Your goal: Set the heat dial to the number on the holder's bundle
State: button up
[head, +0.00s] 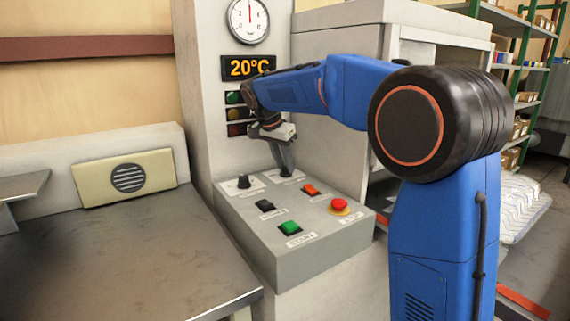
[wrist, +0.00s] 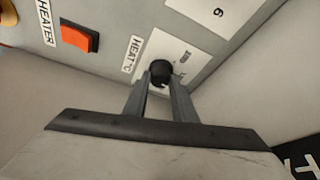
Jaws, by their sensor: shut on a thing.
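The heat dial (wrist: 161,68) is a small round black knob on a white scale plate, beside a label reading HEAT °C. My gripper (wrist: 162,82) is shut on the dial, with a finger on each side of it in the wrist view. The scale marks are too small to read. No holder or bundle can be made out.
A display (head: 248,67) reads 20°C below a round gauge (head: 248,20). The panel also has another black knob (head: 244,182), a black switch (head: 265,205), an orange HEATER switch (head: 311,190), a green START button (head: 290,228) and a red button (head: 339,204). The metal table (head: 120,250) is clear.

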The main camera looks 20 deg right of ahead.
jog(key=m+g, duration=0.1)
jog(key=m, duration=0.3)
jog(key=shift+w+a+m+g+h, duration=0.1)
jog(key=shift+w+m+g+h, duration=0.05)
jog(key=shift+m+g+h, duration=0.2)
dwell(0.4)
jog(key=o, duration=1)
jog(key=v, duration=1.2)
